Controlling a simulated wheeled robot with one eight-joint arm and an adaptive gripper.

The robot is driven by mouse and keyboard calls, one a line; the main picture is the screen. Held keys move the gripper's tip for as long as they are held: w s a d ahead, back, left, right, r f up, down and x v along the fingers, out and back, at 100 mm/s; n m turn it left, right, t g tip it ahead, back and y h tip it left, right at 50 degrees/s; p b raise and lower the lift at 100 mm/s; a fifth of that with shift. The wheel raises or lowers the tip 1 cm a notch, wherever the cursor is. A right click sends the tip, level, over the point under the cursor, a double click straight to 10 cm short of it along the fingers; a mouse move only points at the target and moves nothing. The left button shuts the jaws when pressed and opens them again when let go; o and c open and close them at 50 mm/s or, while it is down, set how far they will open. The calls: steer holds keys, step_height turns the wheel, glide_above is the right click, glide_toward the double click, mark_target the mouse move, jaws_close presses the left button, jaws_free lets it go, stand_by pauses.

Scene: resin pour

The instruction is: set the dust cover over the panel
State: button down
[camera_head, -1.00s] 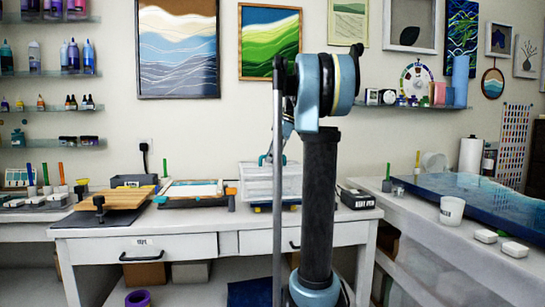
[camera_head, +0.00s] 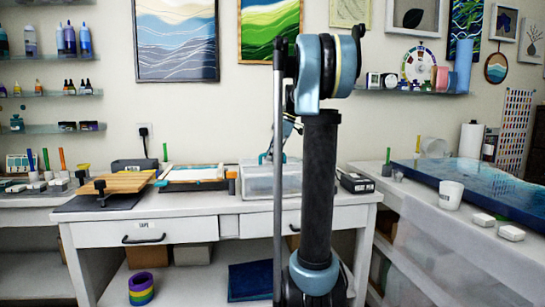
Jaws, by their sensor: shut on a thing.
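The dust cover (camera_head: 262,183) is a clear, box-like cover at the right half of the white bench, partly hidden by my arm. Its lower edge looks at or very near the bench top; I cannot tell if it touches. My gripper (camera_head: 268,157) is shut on the top of the cover, partly hidden behind my arm. The panel cannot be made out clearly; what lies under the cover is blurred.
A framed tray (camera_head: 194,186) lies just left of the cover. A wooden board (camera_head: 121,184) with a clamp is farther left. A dark box (camera_head: 356,183) stands right of my arm. A side table at right holds a blue resin slab (camera_head: 480,182) and white cup (camera_head: 450,193).

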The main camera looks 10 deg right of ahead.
stand_by(0.4)
steer(key=c, duration=1.6)
jaws_free()
steer(key=shift+f, duration=0.1)
steer(key=shift+o, duration=0.2)
